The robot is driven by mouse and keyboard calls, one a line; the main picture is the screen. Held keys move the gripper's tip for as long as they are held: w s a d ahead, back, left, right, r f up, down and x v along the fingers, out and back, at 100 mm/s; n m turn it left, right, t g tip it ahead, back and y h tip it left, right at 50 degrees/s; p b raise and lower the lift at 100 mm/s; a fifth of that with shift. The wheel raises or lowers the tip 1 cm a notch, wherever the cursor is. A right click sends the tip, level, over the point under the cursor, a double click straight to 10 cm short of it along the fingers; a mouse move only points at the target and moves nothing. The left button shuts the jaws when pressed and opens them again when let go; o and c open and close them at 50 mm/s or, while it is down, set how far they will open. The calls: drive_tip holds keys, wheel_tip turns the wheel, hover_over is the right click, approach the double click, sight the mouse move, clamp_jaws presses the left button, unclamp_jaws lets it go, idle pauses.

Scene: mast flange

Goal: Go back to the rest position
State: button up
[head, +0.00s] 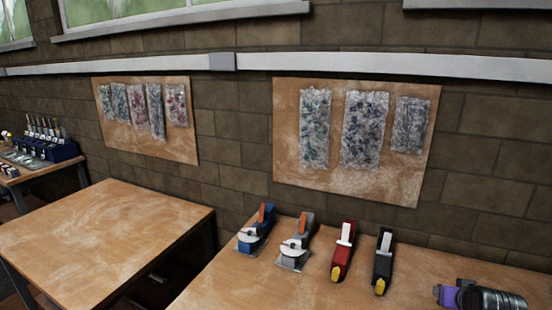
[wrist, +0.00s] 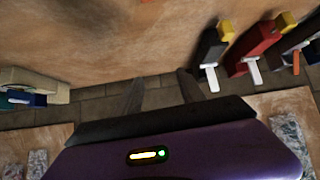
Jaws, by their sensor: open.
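I see nothing between the fingers. The wrist view is upside down, with the tabletop (wrist: 120,35) above and the wall below. The fingers point towards the tabletop's edge, beside the black tool (wrist: 213,48) and the red tool (wrist: 256,48). I cannot tell their height above the table.
The left-hand table (head: 95,230) is bare. Boards with bagged parts hang on the brick wall.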

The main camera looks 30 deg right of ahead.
drive_tip(key=s+a+r+n+t, duration=0.1)
drive_tip(key=s+a+n+t, duration=0.15)
drive_tip(key=a, duration=0.75)
drive_tip(key=s+a+r+n+t, duration=0.15)
drive_tip(key=a+t, duration=0.25)
drive_tip(key=a, duration=0.5)
drive_tip(key=s+a+r+n+t, duration=0.1)
drive_tip(key=s+a+r+t, duration=0.15)
drive_tip(key=a, duration=0.75)
drive_tip(key=s+a+r+n+y, duration=0.1)
drive_tip(key=s+a+y, duration=0.1)
drive_tip(key=s+a, duration=0.3)
drive_tip(key=s+a+r+n+t+y+b, duration=0.1)
drive_tip(key=s+a+y, duration=0.1)
drive_tip(key=s+a, duration=0.4)
drive_tip(key=shift+s+a+n+y, duration=0.3)
drive_tip(key=shift+a+y, duration=0.1)
drive_tip(key=shift+a, duration=0.05)
drive_tip(key=shift+o, duration=1.1)
drive_tip(key=s+a+f+y, duration=0.1)
drive_tip(key=s, duration=0.2)
drive_tip(key=s+a+f+n+g+y, duration=0.1)
drive_tip(key=s+a, duration=0.1)
drive_tip(key=s, duration=0.1)
drive_tip(key=shift+s+a+f+g, duration=0.15)
drive_tip(key=shift+a+f+g, duration=0.1)
drive_tip(key=shift+g, duration=0.05)
drive_tip(key=o, duration=0.3)
drive_tip(key=shift+s+a+f, duration=0.1)
